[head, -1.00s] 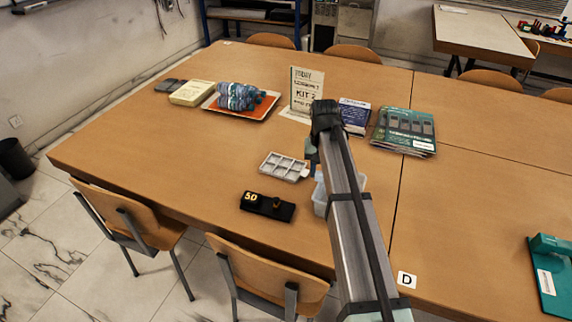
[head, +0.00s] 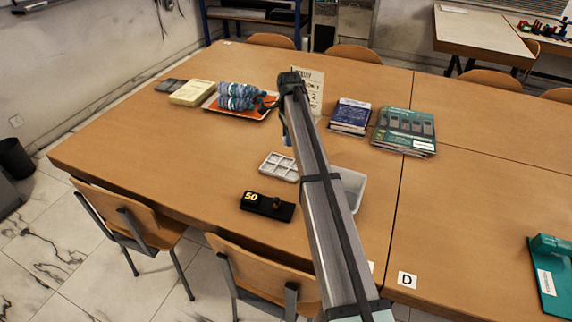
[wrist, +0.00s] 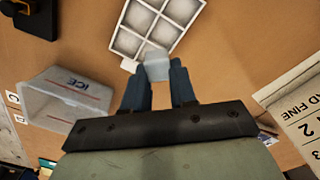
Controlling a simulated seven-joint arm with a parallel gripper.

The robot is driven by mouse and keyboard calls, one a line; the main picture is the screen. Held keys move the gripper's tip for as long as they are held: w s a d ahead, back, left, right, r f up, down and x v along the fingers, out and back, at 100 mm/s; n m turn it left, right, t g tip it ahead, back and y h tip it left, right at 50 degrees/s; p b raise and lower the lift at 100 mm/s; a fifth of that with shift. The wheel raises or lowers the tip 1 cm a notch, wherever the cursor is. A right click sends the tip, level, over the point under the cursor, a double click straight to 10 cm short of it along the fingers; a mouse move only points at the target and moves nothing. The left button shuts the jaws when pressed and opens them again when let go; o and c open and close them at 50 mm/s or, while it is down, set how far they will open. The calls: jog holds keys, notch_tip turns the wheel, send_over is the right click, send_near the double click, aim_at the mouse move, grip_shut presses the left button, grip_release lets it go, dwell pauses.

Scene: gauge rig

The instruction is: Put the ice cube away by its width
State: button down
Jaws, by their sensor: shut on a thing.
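The ice cube (wrist: 157,66) is a pale, translucent block between my fingertips in the wrist view. My gripper (wrist: 157,75) is shut on it, and the cube overlaps the near edge of the tray in that picture; its height above the table is unclear. In the head view my gripper (head: 286,137) is a small blue tip just beyond the tray, largely hidden by my arm. The light grey tray (head: 279,166) has several square compartments and also shows in the wrist view (wrist: 154,27). The black gauge block (head: 267,206) marked "50" stands in front of the tray.
A clear box (wrist: 62,100) marked "ICE" stands beside the tray, partly behind my arm in the head view (head: 354,190). A standing card (head: 311,92), booklets (head: 404,131) and an orange tray (head: 265,108) with bottles lie farther back. The table left of the tray is free.

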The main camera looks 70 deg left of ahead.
aim_at(289, 165)
jog(key=m, duration=0.7)
jog(key=shift+m, duration=0.4)
notch_tip(289, 165, down, 9)
jog(key=shift+f, duration=0.55)
